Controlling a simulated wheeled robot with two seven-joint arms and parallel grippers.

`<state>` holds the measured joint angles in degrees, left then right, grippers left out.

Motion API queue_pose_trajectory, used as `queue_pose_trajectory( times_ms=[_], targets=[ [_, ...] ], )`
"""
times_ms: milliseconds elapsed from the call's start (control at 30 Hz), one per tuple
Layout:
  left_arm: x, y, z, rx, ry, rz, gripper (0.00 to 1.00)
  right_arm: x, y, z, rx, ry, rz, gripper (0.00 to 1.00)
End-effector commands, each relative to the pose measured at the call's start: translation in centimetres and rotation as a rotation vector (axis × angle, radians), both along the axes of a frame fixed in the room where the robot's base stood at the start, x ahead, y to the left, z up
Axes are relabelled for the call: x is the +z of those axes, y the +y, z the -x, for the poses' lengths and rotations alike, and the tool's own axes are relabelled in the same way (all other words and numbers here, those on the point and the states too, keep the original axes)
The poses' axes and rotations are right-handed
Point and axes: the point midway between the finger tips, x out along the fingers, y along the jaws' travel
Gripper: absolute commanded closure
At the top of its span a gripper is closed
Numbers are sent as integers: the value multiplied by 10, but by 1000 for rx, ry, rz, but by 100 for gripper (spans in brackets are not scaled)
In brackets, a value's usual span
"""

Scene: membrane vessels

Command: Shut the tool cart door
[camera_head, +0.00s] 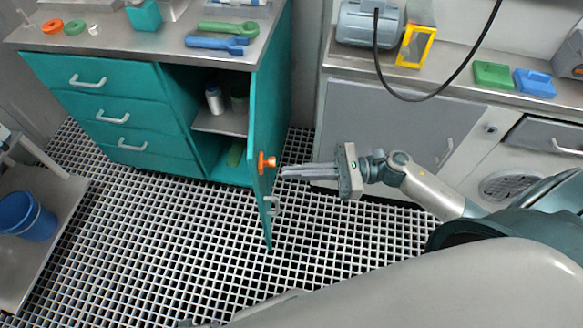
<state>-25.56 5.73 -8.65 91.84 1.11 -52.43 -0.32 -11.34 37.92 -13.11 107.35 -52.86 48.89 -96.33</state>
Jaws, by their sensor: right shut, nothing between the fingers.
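The teal tool cart (120,110) stands at the upper left, with drawers on its left side and an open compartment (217,122) on its right. Its teal door (266,120) is open and swung out toward me, seen nearly edge-on. The door has an orange knob (266,162) and a grey handle (272,205) near its free edge. My right gripper (284,172) is shut and empty, just right of the orange knob, its fingers pointing left at the door. I cannot tell whether the fingertips touch the knob. My left gripper is not in view.
Green (228,28) and blue wrenches (217,44) lie on the cart top. A grey counter with a machine (368,24) and a yellow frame (416,46) stands at right. A shelf with a blue bucket (27,216) is at left. The grated floor (150,235) before the cart is clear.

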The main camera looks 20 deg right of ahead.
Motion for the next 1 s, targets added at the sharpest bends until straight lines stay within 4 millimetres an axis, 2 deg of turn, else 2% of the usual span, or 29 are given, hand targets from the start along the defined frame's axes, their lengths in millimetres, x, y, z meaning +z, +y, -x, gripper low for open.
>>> queue_pose_trajectory(
  times_ms=[300,667,867,1000],
  targets=[
    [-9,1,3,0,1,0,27,0,11,-4,-1,0,0,100],
    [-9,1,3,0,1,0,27,0,12,-4,-3,0,0,100],
    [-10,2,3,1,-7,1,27,1,19,-4,-28,1,-3,100],
    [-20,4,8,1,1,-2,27,0,24,-4,-48,1,0,100]
  ],
)
